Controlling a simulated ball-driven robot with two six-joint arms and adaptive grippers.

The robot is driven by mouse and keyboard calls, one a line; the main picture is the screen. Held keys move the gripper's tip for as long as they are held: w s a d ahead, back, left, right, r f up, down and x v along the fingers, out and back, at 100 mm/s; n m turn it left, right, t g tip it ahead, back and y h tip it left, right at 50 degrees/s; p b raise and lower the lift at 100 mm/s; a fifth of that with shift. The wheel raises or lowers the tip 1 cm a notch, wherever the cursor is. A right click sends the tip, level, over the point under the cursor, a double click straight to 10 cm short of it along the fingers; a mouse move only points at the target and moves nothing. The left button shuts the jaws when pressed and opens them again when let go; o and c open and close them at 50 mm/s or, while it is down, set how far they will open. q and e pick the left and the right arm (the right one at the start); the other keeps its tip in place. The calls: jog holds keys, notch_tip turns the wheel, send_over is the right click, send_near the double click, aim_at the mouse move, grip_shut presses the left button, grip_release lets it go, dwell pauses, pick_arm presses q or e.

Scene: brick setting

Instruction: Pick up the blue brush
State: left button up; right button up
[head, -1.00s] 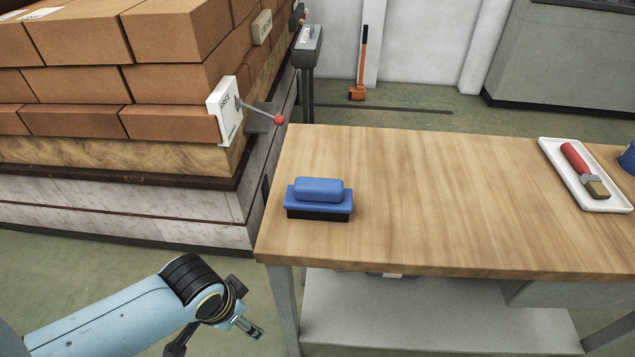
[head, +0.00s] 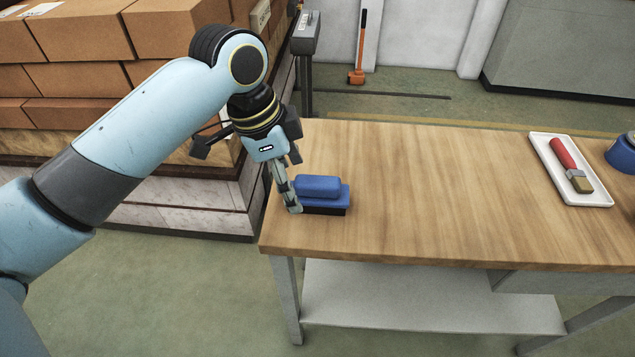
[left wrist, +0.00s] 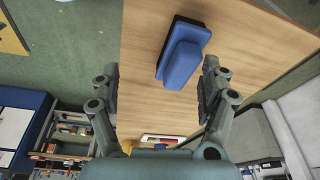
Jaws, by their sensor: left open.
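The blue brush (head: 322,188) lies on the wooden workbench (head: 420,190) near its left end, with a blue handle block on top and dark bristles below. My left gripper (head: 295,182) is over the bench's left edge, at the brush's left end, and partly covers it. In the left wrist view the brush (left wrist: 182,58) shows ahead between the spread fingers, closer to the right-hand finger. The gripper is open and holds nothing. Whether a finger touches the brush cannot be told. My right gripper is not in view.
A white tray (head: 538,141) holding a red-handled paintbrush (head: 568,160) and a blue item (head: 622,152) are at the bench's right end. Stacked bricks (head: 70,75) stand behind my left arm. The middle of the bench is clear.

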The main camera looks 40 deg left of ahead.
aim_at(324, 195)
pick_arm(q)
jog(key=w+m, duration=0.1)
jog(key=w+a, duration=0.1)
jog(key=w, duration=0.1)
jog(key=w+m+h, duration=0.1)
jog(key=w, duration=0.1)
jog(key=shift+w+a+r+m, duration=0.15)
jog(key=shift+r+m, duration=0.15)
jog(key=shift+r, duration=0.1)
jog(key=x, duration=0.4)
jog(key=shift+f, duration=0.35)
jog(key=f, duration=0.1)
jog(key=d+f, duration=0.1)
jog(key=f, duration=0.1)
jog(key=d+f, duration=0.1)
jog(key=shift+w+d+f, duration=0.15)
jog(key=shift+f, duration=0.2)
jog(key=shift+w+f, duration=0.1)
jog(key=shift+f, duration=0.3)
